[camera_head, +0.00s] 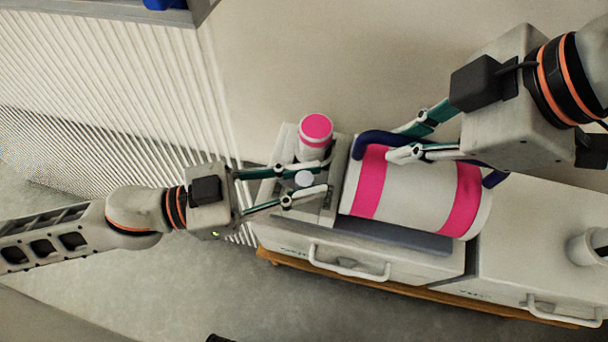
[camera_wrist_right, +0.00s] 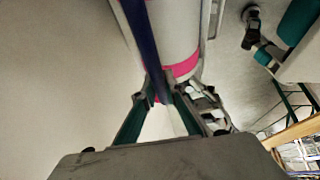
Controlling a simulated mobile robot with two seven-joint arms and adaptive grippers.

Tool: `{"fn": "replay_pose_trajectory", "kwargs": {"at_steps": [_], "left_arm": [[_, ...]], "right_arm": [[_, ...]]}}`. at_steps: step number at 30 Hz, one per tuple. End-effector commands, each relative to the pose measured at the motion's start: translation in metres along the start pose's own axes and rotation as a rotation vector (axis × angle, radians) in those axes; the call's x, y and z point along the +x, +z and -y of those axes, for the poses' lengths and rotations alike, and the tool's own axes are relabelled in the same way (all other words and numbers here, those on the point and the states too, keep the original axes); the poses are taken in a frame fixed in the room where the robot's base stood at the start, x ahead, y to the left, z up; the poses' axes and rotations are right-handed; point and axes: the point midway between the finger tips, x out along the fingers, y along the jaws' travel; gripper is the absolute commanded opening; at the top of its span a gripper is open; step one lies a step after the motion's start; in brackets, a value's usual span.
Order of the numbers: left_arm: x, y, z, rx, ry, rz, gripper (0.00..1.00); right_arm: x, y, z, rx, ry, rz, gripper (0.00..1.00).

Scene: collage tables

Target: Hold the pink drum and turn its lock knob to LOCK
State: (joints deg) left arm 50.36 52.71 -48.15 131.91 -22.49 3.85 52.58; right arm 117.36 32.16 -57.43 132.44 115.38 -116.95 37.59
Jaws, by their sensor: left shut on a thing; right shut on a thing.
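The drum (camera_head: 410,195) is a white cylinder with two pink bands, lying on its side on the cabinet top, with a dark blue handle (camera_head: 375,138) along its far side. My right gripper (camera_head: 400,143) is shut on this handle near its left end. The right wrist view shows the fingers (camera_wrist_right: 158,80) around the blue bar (camera_wrist_right: 145,40), beside a pink band. My left gripper (camera_head: 318,177) is left of the drum, its fingers on either side of a small pale round knob (camera_head: 303,179), and it is shut on it. No lock marking is readable.
A white jar with a pink top (camera_head: 316,128) stands just behind my left gripper. The cabinet (camera_head: 400,265) has drawers with white handles. A pale round holder (camera_head: 588,246) is at the far right. A ribbed wall panel (camera_head: 110,90) is at the left.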

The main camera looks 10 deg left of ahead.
Motion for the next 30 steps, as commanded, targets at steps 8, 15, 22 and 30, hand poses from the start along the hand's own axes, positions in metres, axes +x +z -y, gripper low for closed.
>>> {"fn": "replay_pose_trajectory", "kwargs": {"at_steps": [8, 15, 22, 30], "left_arm": [[0.0009, -0.0021, -0.0003, 0.003, 0.192, -0.004, 0.0], [0.0009, -0.0022, -0.0005, 0.001, 0.327, -0.006, 0.0], [0.0008, -0.0024, -0.0013, -0.002, 0.42, -0.008, 0.0], [0.0004, -0.0026, -0.0016, -0.002, 0.472, -0.006, 0.0]], "right_arm": [[0.0, -0.0024, 0.0009, 0.002, -0.003, -0.006, 0.0], [0.0, -0.0027, 0.0014, 0.002, -0.004, -0.007, 0.0], [0.0001, -0.0029, 0.0017, 0.002, -0.005, -0.007, 0.0], [0.0001, -0.003, 0.0019, 0.002, -0.005, -0.008, 0.0]]}}
